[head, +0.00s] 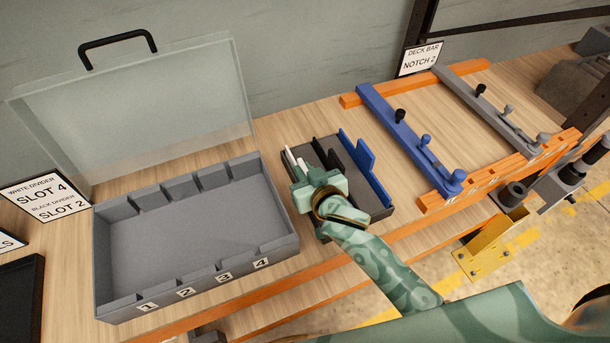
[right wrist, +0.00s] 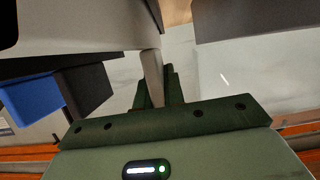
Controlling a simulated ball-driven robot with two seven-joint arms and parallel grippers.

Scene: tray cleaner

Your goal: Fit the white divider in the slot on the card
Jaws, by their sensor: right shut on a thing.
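The white divider (head: 291,159) is held in my right gripper (head: 306,178), over the left part of the dark rack (head: 375,211). In the right wrist view the white divider (right wrist: 152,76) stands between the green fingers, which are shut on it. The grey box (head: 108,255) stands left of the rack, open and empty, with slots labelled 1 to 4 along its front wall. The card (head: 47,196) at the far left reads white divider slot 4 and black divider slot 2. My left gripper is not in view.
A black divider (head: 327,156) and a blue divider (head: 366,160) stand in the rack. The box's clear lid (head: 150,105) is raised behind it. A blue bar (head: 405,135) and a grey bar (head: 490,108) lie across orange rails at the right.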

